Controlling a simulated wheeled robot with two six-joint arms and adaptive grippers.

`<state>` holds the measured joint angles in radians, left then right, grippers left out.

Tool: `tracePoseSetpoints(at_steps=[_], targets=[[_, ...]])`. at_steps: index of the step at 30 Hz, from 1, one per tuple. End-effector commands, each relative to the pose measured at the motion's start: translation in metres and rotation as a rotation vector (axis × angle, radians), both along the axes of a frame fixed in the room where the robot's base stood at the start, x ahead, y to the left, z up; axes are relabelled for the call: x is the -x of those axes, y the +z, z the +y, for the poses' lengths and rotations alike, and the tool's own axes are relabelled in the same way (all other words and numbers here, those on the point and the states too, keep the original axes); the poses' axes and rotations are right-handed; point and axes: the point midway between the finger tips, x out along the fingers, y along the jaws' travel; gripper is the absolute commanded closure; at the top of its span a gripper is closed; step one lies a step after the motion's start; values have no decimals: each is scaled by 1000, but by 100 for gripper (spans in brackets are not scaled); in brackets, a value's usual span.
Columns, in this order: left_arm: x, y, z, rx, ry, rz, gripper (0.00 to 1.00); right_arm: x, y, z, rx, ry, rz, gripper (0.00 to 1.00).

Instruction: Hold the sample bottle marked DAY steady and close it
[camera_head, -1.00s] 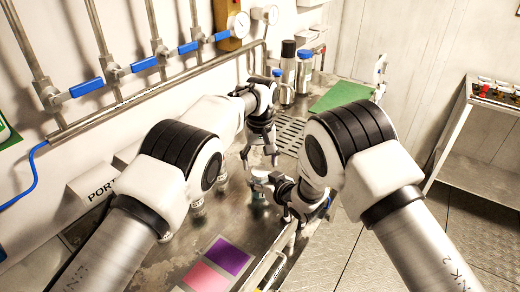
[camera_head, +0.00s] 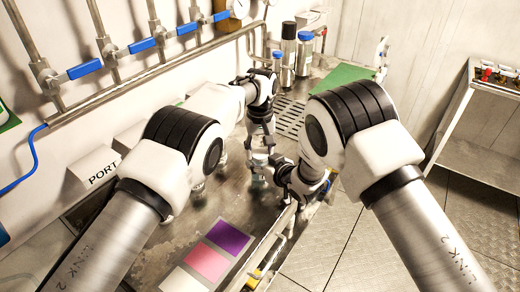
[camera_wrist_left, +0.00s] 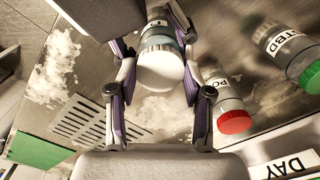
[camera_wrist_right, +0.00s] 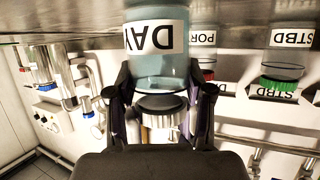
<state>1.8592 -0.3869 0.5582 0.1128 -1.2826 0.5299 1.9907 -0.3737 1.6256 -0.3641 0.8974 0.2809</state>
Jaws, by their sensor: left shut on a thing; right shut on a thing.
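The DAY sample bottle (camera_wrist_right: 155,40) is clear with bluish contents and stands upright on the metal bench; the right wrist view shows it upside down. My right gripper (camera_head: 272,172) is shut on the bottle from the side. My left gripper (camera_head: 262,145) reaches down from above and is shut on a white cap (camera_wrist_left: 162,68) at the bottle's top. The cap lies between the left fingers in the left wrist view. I cannot tell whether the cap is seated or slightly above the neck. The fingers hide part of the neck.
A red-capped PORT bottle (camera_wrist_left: 231,112) and a green-capped STBD bottle (camera_wrist_right: 281,75) stand nearby. Purple (camera_head: 228,236) and pink (camera_head: 208,263) panels lie at the bench's near end. Tall flasks (camera_head: 305,55) and a green mat (camera_head: 340,75) are at the far end.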

Motion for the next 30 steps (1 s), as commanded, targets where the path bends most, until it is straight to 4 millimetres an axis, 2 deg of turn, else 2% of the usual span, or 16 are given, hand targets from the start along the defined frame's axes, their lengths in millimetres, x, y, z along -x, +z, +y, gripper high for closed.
tracePoseSetpoints(at_steps=[1, 3, 12, 16, 20, 27, 30], targets=[[0, -1, 0, 0, 0, 0, 39, 0, -1, 0, 1, 0, 1, 100], [0, -1, 0, 0, 1, 0, 20, 0, -1, 0, 1, 0, 1, 100], [0, 0, 0, 0, 1, 0, 20, 0, -1, 0, 1, 0, 1, 100], [-1, 9, 0, 0, 1, -2, 20, 0, -1, 0, 1, 0, 1, 100], [-1, 33, 0, 0, 1, -5, 20, 0, -1, 0, 1, 0, 1, 100], [-1, 90, 0, 1, 1, -3, 20, 0, -1, 0, 1, 0, 1, 100], [-2, 104, -1, 3, 0, -3, 20, 0, -1, 0, 1, 0, 1, 100]])
